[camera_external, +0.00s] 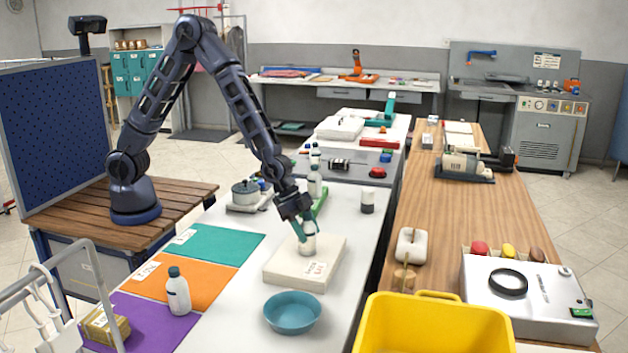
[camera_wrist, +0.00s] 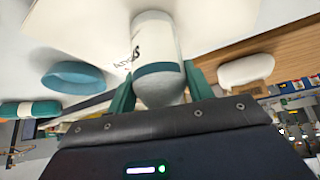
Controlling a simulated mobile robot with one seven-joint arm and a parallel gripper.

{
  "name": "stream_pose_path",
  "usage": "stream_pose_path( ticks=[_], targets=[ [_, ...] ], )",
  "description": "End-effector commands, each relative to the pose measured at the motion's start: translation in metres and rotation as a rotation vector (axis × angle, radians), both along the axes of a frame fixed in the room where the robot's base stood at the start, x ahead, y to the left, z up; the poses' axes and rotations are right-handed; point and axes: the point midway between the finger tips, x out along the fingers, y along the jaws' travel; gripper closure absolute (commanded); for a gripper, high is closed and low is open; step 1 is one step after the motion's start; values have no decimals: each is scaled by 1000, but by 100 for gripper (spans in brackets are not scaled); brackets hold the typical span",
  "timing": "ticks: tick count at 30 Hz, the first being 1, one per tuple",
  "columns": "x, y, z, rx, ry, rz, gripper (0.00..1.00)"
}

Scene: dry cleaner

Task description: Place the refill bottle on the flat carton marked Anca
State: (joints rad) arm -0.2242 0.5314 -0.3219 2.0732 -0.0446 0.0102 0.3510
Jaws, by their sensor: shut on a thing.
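My gripper (camera_external: 306,228) points down over the flat carton (camera_external: 279,268) on the white table, its teal fingers shut on a white bottle (camera_external: 308,244). The bottle is upright and its lower end is at the carton's top, near the middle; whether it bears on it I cannot tell. In the wrist view the bottle (camera_wrist: 152,38), with a dark teal band, sits between the fingers, and the carton (camera_wrist: 100,28) shows printed letters partly hidden behind it. The carton's front label is too small to read surely in the external view.
Another white bottle (camera_external: 178,293) with a dark cap stands on the coloured mats at left. A teal bowl (camera_external: 292,312) is in front of the carton. A dark-banded white jar (camera_external: 367,201) and several bottles stand behind. A yellow bin (camera_external: 433,325) is at front right.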

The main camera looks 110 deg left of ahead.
Motion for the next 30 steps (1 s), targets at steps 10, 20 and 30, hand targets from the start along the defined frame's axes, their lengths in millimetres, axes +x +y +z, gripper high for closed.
stream_pose_path(
  ticks=[10, 20, 30],
  targets=[
    [0, 0, -2, 0, 0, 0, 27],
    [0, 0, 0, 0, -1, 0, 27],
    [-19, 7, 34, -1, -2, 2, 27]
  ],
)
